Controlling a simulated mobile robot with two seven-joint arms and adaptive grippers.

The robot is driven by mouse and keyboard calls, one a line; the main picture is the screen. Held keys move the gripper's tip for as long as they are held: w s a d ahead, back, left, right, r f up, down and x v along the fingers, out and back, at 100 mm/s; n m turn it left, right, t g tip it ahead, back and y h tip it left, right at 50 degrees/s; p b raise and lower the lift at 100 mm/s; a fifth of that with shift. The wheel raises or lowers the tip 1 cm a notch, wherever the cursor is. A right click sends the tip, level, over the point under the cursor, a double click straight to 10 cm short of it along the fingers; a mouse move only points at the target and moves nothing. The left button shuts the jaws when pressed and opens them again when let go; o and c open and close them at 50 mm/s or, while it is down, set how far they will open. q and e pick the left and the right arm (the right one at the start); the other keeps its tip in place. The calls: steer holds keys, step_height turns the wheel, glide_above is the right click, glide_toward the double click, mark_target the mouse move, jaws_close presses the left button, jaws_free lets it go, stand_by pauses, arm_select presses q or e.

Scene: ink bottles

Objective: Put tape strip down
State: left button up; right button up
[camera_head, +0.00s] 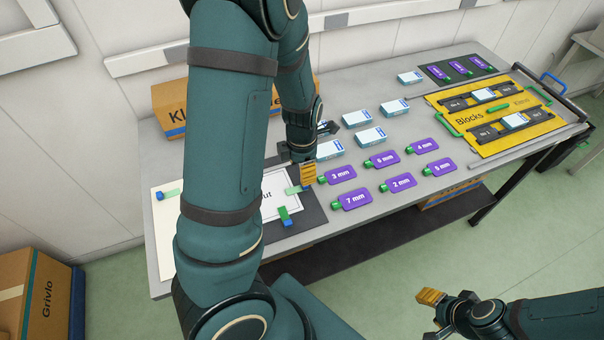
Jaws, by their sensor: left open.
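My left gripper (308,173) is open, low over the dark mat (312,213) with the white label sheet (285,196). A green tape strip (294,190) lies at the sheet's edge, just beside the gripper's yellow fingertips; I cannot tell whether they touch. Another green strip with a blue end (285,216) lies at the front of the mat. A third green strip with a blue end (172,192) is on the white sheet at the left. My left arm hides part of the sheets. My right gripper (431,297) is away from the table at lower right, its fingers unclear.
Several purple size tags (401,183) with green ends lie right of the mat. Several white-and-blue boxes (371,137) stand behind them. A yellow Blocks board (475,133) fills the right side. A cardboard box (172,100) stands at the back left.

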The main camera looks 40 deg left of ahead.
arm_select(q)
step_height(320, 180, up, 5)
steer(key=shift+r+p, duration=0.15)
steer(key=shift+p, duration=0.7)
arm_select(e)
steer(key=shift+w+d+r, duration=0.1)
steer(key=shift+w+r, duration=0.05)
steer(key=shift+r, duration=0.45)
steer(key=shift+w+r, duration=0.15)
steer(key=shift+r, duration=0.45)
